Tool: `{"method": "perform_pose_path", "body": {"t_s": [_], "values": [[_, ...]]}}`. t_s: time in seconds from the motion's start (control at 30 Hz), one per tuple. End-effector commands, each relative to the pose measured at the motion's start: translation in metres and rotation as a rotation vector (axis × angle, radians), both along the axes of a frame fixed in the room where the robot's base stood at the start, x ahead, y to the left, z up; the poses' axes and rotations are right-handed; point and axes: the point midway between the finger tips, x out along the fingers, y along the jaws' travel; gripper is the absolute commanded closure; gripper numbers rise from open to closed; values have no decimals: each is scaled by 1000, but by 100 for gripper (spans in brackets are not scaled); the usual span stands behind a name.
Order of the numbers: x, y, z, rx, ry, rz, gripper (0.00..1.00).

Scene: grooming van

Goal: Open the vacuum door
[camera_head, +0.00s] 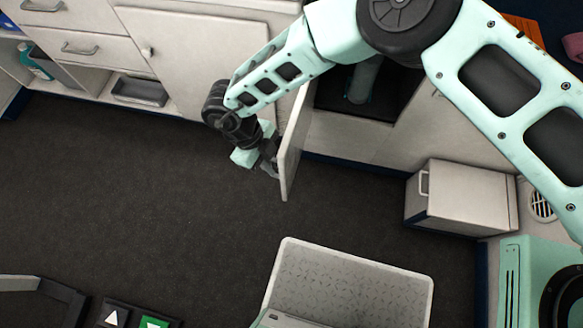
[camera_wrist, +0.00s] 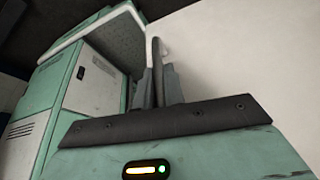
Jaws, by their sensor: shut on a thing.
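The vacuum door (camera_head: 293,148) is a pale panel standing swung out from the cabinet front, seen nearly edge-on in the head view. My gripper (camera_head: 270,166) is at the left face of this door, near its outer edge. In the wrist view the door fills the right side as a pale flat surface (camera_wrist: 235,60). There my gripper (camera_wrist: 158,85) is shut on the door's handle (camera_wrist: 154,50), which is mostly hidden between the fingers. Behind the door is a dark open compartment (camera_head: 385,100) with a grey-green object (camera_head: 363,80) inside, partly hidden by my arm.
Closed drawers (camera_head: 75,47) and a cupboard door (camera_head: 190,55) lie to the left, with open shelves below. A pale box with a handle (camera_head: 462,197) stands on the floor at right. The dark floor (camera_head: 130,190) is clear left of the door.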

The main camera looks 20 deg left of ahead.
Motion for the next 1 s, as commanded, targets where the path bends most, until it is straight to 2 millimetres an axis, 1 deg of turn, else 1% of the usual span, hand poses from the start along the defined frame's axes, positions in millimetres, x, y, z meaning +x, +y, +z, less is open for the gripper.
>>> {"method": "perform_pose_path", "body": {"t_s": [0.03, 0.1, 0.3, 0.47, 0.77, 0.8, 0.87, 1.0], "values": [[-1, 7, -4, 3, 5, -22, 100], [0, 14, -4, 3, 4, -49, 100], [2, 26, -2, 2, 3, -93, 100], [3, 30, -1, 3, 2, -105, 100], [3, 30, -1, 3, 2, -105, 100], [3, 30, -1, 3, 2, -105, 84], [3, 29, -1, 3, 1, -105, 67], [4, 29, -1, 3, 0, -105, 67]]}}
